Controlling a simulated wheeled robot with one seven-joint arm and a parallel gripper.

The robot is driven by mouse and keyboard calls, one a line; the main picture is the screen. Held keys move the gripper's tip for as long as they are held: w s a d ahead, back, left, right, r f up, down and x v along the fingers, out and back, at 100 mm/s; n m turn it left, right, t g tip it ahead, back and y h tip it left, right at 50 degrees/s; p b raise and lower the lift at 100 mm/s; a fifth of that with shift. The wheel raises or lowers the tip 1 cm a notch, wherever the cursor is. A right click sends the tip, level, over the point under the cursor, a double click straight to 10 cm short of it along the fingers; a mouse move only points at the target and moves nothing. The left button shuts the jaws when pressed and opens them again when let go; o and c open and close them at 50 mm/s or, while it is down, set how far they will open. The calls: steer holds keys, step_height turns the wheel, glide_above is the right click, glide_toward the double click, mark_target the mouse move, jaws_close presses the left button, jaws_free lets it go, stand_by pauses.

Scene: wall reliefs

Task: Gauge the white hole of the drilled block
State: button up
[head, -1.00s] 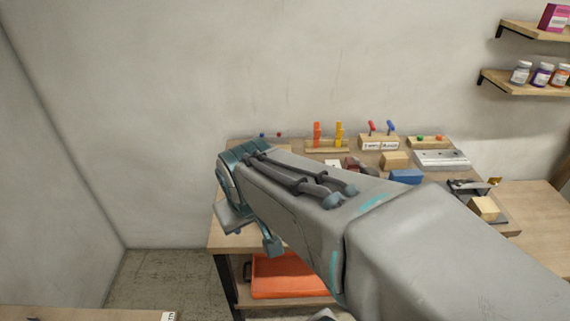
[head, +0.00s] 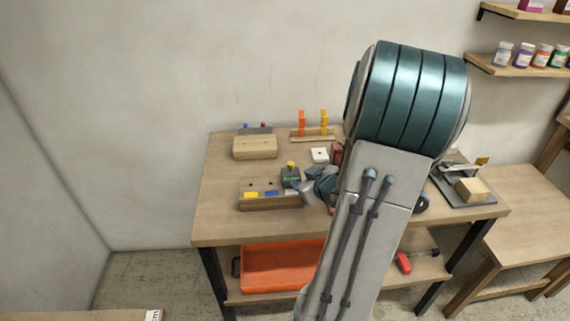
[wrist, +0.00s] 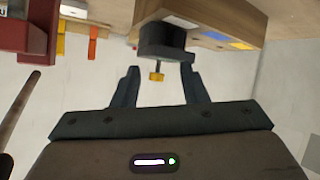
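The drilled block (head: 268,203), a wooden block with yellow, blue and white patches on its front, sits near the bench's front left. In the wrist view, the block (wrist: 238,14) is at the top with its white patch (wrist: 180,20).
Another wooden block (head: 255,148) lies behind. Orange and yellow upright pieces (head: 313,124) stand on a rack at the back. A small white block (head: 319,155) is right of centre. An orange bin (head: 280,270) is below the bench. My arm hides much of the bench's right half.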

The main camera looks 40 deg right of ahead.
mark_target(293, 165)
steer(key=s+d+t+y+b, duration=0.1)
steer(key=s+d+t+y, duration=0.1)
steer(key=s+t, duration=0.4)
steer(key=shift+m, duration=0.4)
steer(key=w, duration=0.8)
steer(key=w+a+p, duration=0.1)
steer(key=w, duration=0.4)
steer(key=shift+w+r, duration=0.1)
steer(key=shift+r, duration=0.05)
jaws_close()
